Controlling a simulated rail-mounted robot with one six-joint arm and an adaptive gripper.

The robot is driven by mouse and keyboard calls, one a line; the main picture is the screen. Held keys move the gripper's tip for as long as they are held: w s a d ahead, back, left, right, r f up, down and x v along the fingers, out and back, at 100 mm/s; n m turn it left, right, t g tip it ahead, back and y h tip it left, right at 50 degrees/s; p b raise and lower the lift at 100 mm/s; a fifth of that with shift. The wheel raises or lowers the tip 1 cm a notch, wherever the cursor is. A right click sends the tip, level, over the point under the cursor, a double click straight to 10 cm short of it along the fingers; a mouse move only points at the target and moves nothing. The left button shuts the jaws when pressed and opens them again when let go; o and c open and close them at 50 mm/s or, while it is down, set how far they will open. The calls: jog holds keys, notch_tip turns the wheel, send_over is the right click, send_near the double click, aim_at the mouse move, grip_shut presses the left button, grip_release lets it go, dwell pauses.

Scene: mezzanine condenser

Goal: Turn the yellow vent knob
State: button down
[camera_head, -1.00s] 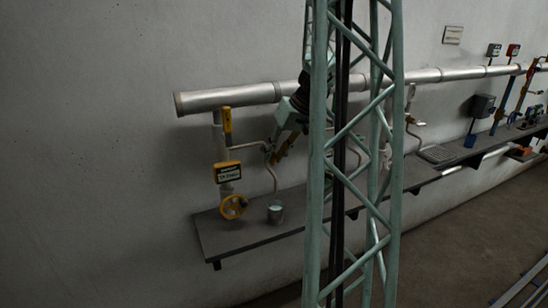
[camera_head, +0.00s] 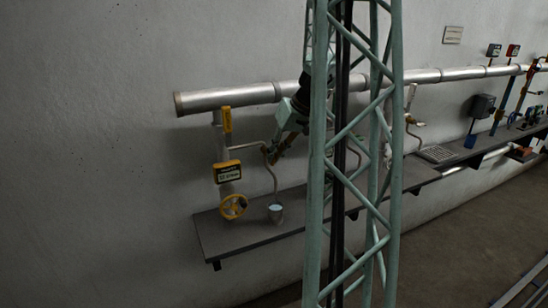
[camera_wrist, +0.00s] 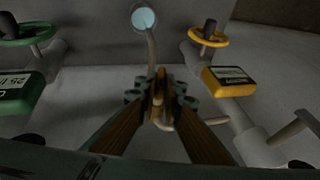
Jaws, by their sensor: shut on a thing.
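My gripper (camera_wrist: 158,98) is shut at the small vent branch, with its two orange-brown fingers closing from either side. A small yellow piece between the fingertips, seemingly the vent knob (camera_wrist: 158,86), is mostly hidden by them. In the head view my gripper (camera_head: 272,155) is at the end of the short side pipe (camera_head: 248,146), right of the upright pipe. A thin curved tube (camera_head: 274,180) runs down from there towards a small metal cup (camera_head: 276,214) on the shelf. The cup (camera_wrist: 144,19) shows pale blue contents in the wrist view.
A yellow handwheel (camera_head: 233,207) and a yellow-framed display box (camera_head: 228,172) are left of my gripper, with a yellow lever (camera_head: 227,120) above. The wrist view shows a green handwheel (camera_wrist: 27,36) and green box (camera_wrist: 20,92) on the other side. The large pipe (camera_head: 235,98) runs overhead.

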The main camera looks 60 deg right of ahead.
jog(key=shift+d+f+y+b, duration=0.15)
jog(key=shift+y+b, duration=0.15)
jog(key=shift+b, duration=0.25)
jog(key=t+y+b, duration=0.1)
jog(key=b, duration=0.2)
jog(key=shift+s+d+f+m+t+y, duration=0.1)
jog(key=shift+s+m+t+y, duration=0.05)
jog(key=shift+m+t+y, duration=0.2)
jog(key=shift+s+d+f+m+t+y+b, duration=0.15)
jog(key=shift+m+t+y+b, duration=0.4)
jog(key=shift+t+y, duration=0.7)
jog(key=shift+w+f+m+t+y+b, duration=0.1)
jog(key=shift+m+t+y+b, duration=0.4)
jog(key=shift+t+y, duration=0.8)
jog(key=shift+s+d+f+m+t+y+b, duration=0.15)
jog(key=shift+m+t+y+b, duration=0.4)
jog(key=shift+t+y, duration=0.7)
jog(key=shift+w+a+y, duration=0.1)
jog(key=shift+a+y, duration=0.05)
jog(key=shift+y, duration=0.1)
jog(key=c, duration=2.8)
grip_release()
